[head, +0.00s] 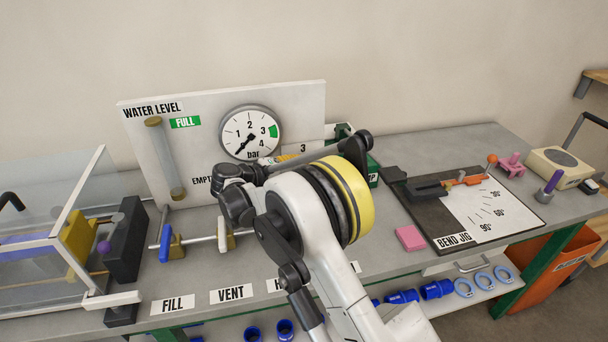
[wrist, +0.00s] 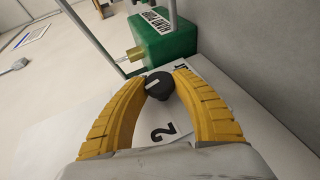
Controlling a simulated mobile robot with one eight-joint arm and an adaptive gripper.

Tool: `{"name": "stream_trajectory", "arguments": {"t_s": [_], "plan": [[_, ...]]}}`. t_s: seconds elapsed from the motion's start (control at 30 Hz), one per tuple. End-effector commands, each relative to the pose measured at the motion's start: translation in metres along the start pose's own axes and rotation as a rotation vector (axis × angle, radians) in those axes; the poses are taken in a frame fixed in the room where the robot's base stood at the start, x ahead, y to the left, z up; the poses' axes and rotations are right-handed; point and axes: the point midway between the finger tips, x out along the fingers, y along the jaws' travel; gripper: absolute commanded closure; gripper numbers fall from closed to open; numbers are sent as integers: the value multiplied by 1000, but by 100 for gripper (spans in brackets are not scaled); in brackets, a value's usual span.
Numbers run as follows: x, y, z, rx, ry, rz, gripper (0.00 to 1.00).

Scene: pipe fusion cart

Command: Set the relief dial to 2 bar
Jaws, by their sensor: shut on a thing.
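The relief dial (wrist: 158,88) is a small black knob with a white line on its face, standing out from a white panel. In the wrist view a "2" (wrist: 163,132) is printed on the panel near it. My gripper (wrist: 160,82) has its curved yellow fingers closed around the knob, one on each side. I cannot tell which number the white line points to. In the head view my arm hides the knob; only a bit of yellow finger (head: 288,157) and a "3" (head: 303,148) show there.
A pressure gauge (head: 250,133) on the white board has its needle at lower left, below 1. A green box (wrist: 160,38) with a brass fitting stands close to the knob. Blue-handled valve (head: 165,238), bend jig (head: 470,225) and pink block (head: 410,238) are on the bench.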

Motion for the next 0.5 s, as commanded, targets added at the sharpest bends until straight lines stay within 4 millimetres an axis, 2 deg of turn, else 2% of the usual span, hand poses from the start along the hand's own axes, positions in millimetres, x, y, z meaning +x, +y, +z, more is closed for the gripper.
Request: {"name": "stream_trajectory", "arguments": {"t_s": [0.5], "plan": [[0,0,0,-29,-1,67,99]]}}
